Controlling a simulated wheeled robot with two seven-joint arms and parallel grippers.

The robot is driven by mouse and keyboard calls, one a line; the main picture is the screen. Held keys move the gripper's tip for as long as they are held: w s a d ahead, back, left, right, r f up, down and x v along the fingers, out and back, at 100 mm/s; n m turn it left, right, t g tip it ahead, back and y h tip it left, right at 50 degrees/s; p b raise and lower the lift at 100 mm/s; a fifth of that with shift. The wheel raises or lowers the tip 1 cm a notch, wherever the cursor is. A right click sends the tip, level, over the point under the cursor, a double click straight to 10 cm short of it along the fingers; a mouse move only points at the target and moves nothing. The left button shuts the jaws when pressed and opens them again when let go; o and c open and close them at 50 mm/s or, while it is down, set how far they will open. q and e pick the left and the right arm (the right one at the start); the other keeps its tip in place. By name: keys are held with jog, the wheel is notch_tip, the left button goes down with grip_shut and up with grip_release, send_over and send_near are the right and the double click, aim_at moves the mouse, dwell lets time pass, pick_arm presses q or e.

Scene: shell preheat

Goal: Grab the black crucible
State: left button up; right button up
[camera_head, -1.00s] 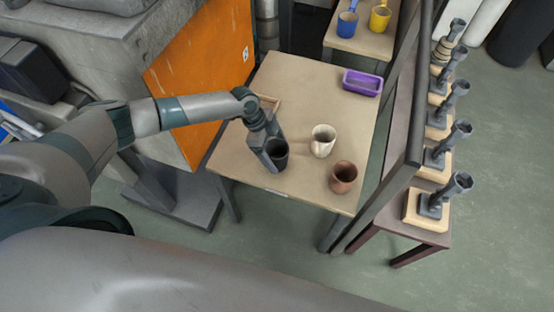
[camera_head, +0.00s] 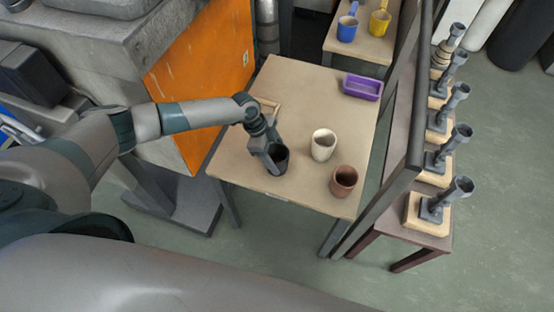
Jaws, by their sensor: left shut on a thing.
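The black crucible (camera_head: 280,160) stands near the left front part of the wooden table (camera_head: 300,95), seen from above with its open top showing. My left gripper (camera_head: 273,161) reaches down to it from the upper left and is shut on its left wall. The gripper hides part of the crucible's left side. I cannot tell whether the crucible's base touches the table. My right gripper is not in view.
A white crucible (camera_head: 323,146) and a brown crucible (camera_head: 343,181) stand to the right. A purple tray (camera_head: 362,88) is at the back right. A dark post and rail (camera_head: 408,120) border the table's right side.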

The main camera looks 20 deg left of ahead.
aim_at(278, 151)
pick_arm(q)
jog(key=shift+r, duration=0.1)
jog(key=shift+w+r+b, duration=0.1)
jog(key=shift+r+b, duration=0.4)
jog(key=shift+r, duration=0.4)
jog(key=s+d+r+b, duration=0.3)
jog(key=s+d+r, duration=0.3)
jog(key=s+r, duration=0.3)
jog(key=shift+s+d, duration=0.35)
jog(key=shift+w, duration=0.1)
